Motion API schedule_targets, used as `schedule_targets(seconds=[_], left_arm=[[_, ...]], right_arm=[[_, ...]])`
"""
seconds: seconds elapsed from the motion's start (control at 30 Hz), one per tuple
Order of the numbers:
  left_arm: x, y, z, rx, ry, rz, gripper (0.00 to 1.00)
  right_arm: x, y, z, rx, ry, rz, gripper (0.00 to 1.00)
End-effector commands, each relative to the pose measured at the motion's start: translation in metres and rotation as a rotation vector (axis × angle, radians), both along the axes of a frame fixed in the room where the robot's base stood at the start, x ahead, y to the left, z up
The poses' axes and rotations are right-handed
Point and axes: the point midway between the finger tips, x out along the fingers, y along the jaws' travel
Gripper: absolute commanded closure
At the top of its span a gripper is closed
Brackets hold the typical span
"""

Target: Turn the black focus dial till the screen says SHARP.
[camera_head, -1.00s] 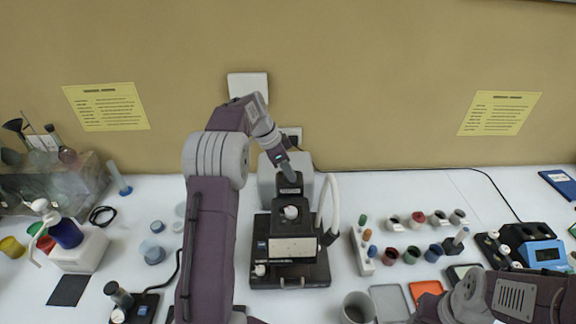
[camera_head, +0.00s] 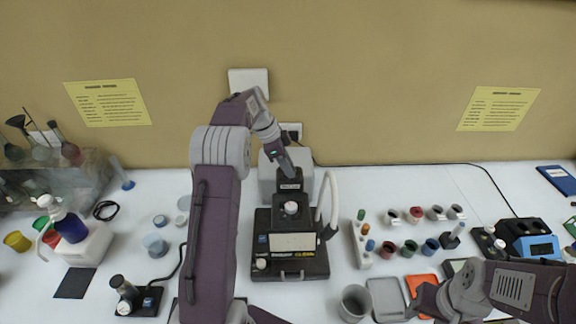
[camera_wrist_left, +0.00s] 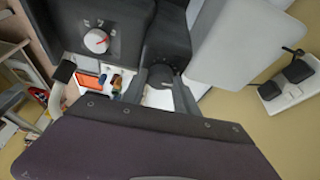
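The black instrument (camera_head: 292,262) stands mid-bench, with a pale front panel (camera_head: 292,242) too small to read. A white knob (camera_head: 291,208) sits on its top. In the left wrist view, a white dial with a red mark and numbers (camera_wrist_left: 96,40) shows on its dark body. My left gripper (camera_head: 287,168) reaches down behind the top of the instrument. In the left wrist view its dark fingers (camera_wrist_left: 163,88) are close to the black body, with a dark rounded part between them. I cannot tell whether they grip it.
A white curved tube (camera_head: 333,195) rises at the instrument's right. Several small jars (camera_head: 410,246) and a vial rack (camera_head: 360,245) stand further right. A grey cup (camera_head: 355,304) is in front. A wall socket (camera_head: 291,130) is behind.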

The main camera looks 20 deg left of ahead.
Motion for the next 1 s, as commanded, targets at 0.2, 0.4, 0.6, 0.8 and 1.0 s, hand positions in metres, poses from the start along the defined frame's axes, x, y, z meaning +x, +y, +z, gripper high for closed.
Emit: schedule_targets(seconds=[0.2,0.4,0.6,0.8,1.0], left_arm=[[0.0,0.0,0.0,0.0,-0.001,0.0,0.44],[0.0,0.001,0.003,0.0,-0.002,0.001,0.44],[-0.007,0.016,0.041,0.001,-0.007,0.003,0.44],[-0.014,0.028,0.076,0.001,-0.003,0.002,0.44],[-0.017,0.031,0.084,0.0,0.0,0.001,0.44]], right_arm=[[0.0,0.0,0.0,0.0,0.0,0.0,0.51],[0.0,0.0,-0.001,0.0,0.0,0.0,0.51],[0.0,0.0,-0.006,0.0,0.0,0.0,0.51],[0.0,0.0,-0.002,0.0,0.0,0.0,0.51],[0.0,0.0,-0.002,0.0,0.0,0.0,0.51]])
